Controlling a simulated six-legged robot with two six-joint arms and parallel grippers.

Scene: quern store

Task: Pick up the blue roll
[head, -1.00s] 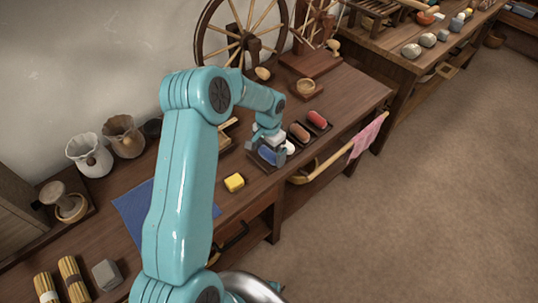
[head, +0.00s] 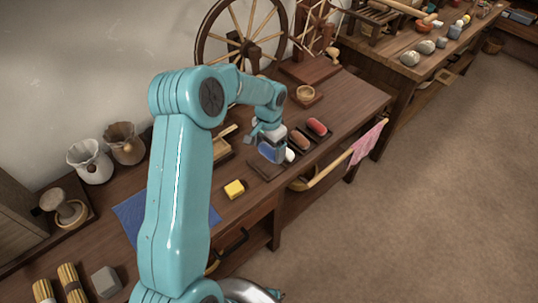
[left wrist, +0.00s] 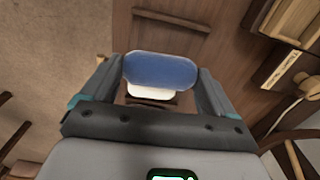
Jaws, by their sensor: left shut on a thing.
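The blue roll (head: 270,152) is between the fingers of my left gripper (head: 272,146), held a little above a small dark tray (head: 266,171) on the wooden bench. In the left wrist view the blue roll (left wrist: 160,70) spans the gap between the two grey fingers (left wrist: 155,85), which are shut on it. My right gripper is not in view.
A white roll (head: 289,155), a brown roll (head: 299,141) and a red roll (head: 317,126) lie in a row beside the gripper. A spinning wheel (head: 243,42) stands behind.

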